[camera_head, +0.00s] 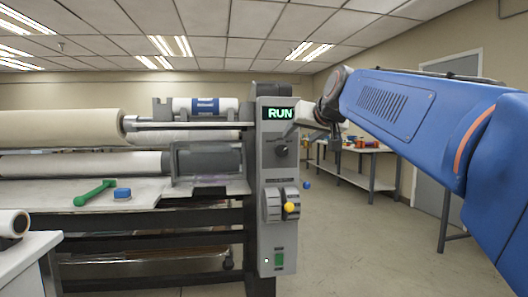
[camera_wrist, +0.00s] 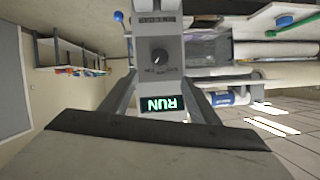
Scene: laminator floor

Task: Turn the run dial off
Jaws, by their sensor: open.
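The black run dial (camera_head: 281,151) sits on the upper front of the grey control panel (camera_head: 267,185), below a lit green RUN display (camera_head: 279,113). In the wrist view, which is upside down, the dial (camera_wrist: 160,57) and the RUN display (camera_wrist: 163,104) show between the two fingers. My gripper (camera_wrist: 160,78) is open and empty, facing the panel, and appears apart from the dial. The dial's exact pointer angle is too small to read. In the head view my wrist is just right of the panel's top.
Laminator rollers (camera_head: 62,128) extend left. A green-handled tool (camera_head: 95,193) and blue block (camera_head: 122,193) lie on its bed.

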